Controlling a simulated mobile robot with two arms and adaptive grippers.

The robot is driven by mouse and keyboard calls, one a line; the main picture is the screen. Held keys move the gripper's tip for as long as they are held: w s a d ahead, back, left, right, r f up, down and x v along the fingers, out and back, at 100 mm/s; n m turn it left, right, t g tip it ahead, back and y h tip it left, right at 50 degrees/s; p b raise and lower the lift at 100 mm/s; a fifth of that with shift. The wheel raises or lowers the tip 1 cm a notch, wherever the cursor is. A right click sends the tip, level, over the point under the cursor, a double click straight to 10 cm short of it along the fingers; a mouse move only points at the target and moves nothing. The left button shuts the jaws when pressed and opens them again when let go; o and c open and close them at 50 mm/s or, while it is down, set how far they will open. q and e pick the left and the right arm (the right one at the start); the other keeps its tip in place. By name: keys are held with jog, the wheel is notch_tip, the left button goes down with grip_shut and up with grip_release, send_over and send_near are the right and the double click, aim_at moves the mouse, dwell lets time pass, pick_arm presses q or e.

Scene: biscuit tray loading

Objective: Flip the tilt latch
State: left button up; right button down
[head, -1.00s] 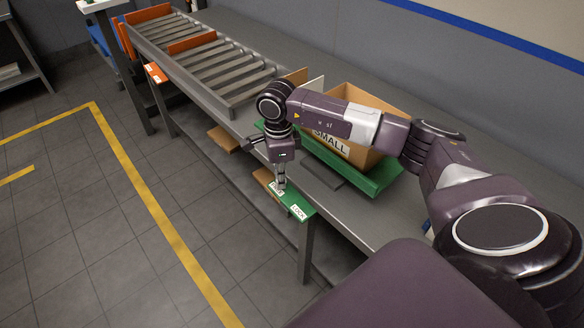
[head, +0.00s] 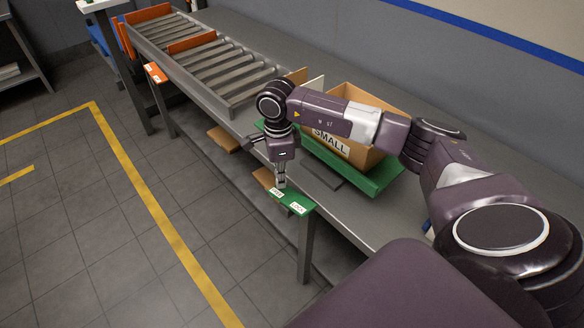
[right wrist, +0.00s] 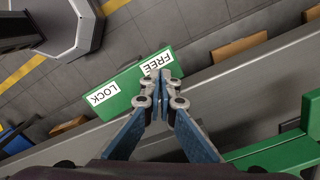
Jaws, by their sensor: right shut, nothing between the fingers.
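The tilt latch is a green plate (head: 287,198) with white FREE and LOCK labels at the front edge of the bench. In the right wrist view the plate (right wrist: 122,86) lies under and beyond my fingers. My right gripper (head: 281,186) points down at the FREE end, shut and empty. In the right wrist view its closed fingertips (right wrist: 161,74) overlap the FREE label and seem to touch the plate. The LOCK end is clear of the fingers. A cardboard box (head: 376,158) marked SMALL sits on a green platform (head: 374,186) behind my arm. My left gripper is out of view.
A roller conveyor (head: 205,62) with orange stops runs to the back left. An orange labelled plate (head: 155,73) is at the bench's far front edge. Cardboard pieces (head: 224,139) lie on the lower shelf. The floor in front is open.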

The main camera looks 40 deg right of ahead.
notch_tip(320, 180, up, 6)
jog(key=p, duration=0.3)
jog(key=shift+f, duration=0.15)
jog(key=shift+a, duration=0.1)
dwell(0.4)
